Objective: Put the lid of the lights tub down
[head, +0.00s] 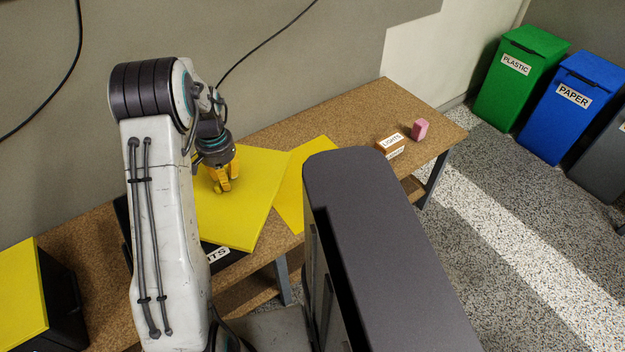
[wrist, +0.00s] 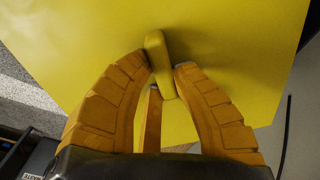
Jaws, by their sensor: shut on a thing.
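My gripper (head: 222,188) is shut on the raised handle of a flat yellow lid (head: 250,205). In the wrist view my orange fingers (wrist: 162,85) close around the yellow handle (wrist: 156,55), and the lid (wrist: 235,50) fills most of the picture. The lid lies askew above a black tub (head: 234,260) whose white label shows only the letters "TS"; my arm hides the rest. I cannot tell whether the lid touches the tub.
A second yellow panel (head: 305,180) lies on the brown bench (head: 362,115), partly behind my body. A small box labelled LIGHTS (head: 390,146) and a pink block (head: 419,130) stand at the right end. Another black tub (head: 65,305) with a yellow lid stands at left.

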